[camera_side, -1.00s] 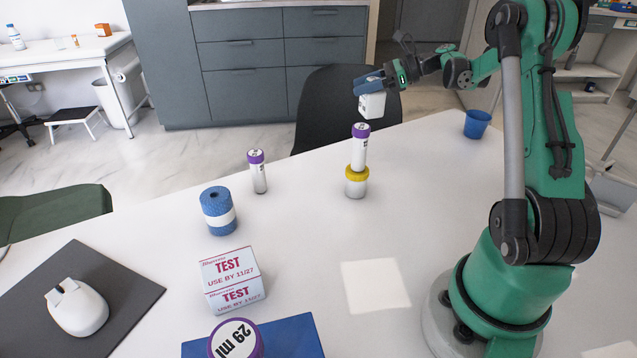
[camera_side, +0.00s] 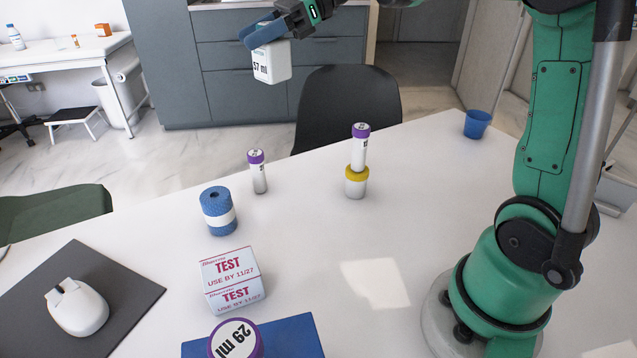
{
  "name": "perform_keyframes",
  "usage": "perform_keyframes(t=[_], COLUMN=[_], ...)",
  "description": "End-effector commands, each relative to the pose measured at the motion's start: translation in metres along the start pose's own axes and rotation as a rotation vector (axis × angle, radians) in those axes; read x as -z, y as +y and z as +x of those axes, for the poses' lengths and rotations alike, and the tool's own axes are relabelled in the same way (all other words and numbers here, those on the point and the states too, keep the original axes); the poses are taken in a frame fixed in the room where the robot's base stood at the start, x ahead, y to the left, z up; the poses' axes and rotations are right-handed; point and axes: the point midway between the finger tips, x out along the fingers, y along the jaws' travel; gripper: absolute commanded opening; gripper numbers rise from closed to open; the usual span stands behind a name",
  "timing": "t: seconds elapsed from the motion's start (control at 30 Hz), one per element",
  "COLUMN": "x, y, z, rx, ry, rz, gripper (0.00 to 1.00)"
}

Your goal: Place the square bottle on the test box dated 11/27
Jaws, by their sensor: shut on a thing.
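My gripper (camera_side: 262,31) is shut on the square bottle (camera_side: 272,64), a white block-shaped bottle with a "57 ml" label. It holds the bottle high above the table, over the far side of the scene as seen here. The test box (camera_side: 232,279) is white with red print reading "TEST" and "USE BY 11/27". It rests on the table at the lower middle-left, well below and apart from the bottle. Its top looks bare.
A blue roll (camera_side: 218,211) stands just behind the box. A purple-capped tube (camera_side: 258,172) and a stacked tube on a yellow-capped jar (camera_side: 357,182) stand further back. A purple-rimmed "29 ml" container (camera_side: 236,340), a blue pad (camera_side: 291,338) and a mouse (camera_side: 77,308) are near the front.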

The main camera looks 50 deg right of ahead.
Motion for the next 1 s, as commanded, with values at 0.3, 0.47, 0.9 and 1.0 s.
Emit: perform_keyframes(t=[0.3, 0.47, 0.9, 1.0], x=[-0.058, -0.066, -0.004, 0.017], y=[0.129, 0.167, 0.178, 0.178], z=[0.093, 0.107, 0.138, 0.146], rx=[-0.349, -0.437, -0.464, -0.464], ry=[0.006, 0.007, 0.008, 0.008], rz=[-0.134, -0.169, -0.179, -0.179], gripper=[0.0, 0.0, 0.0, 0.0])
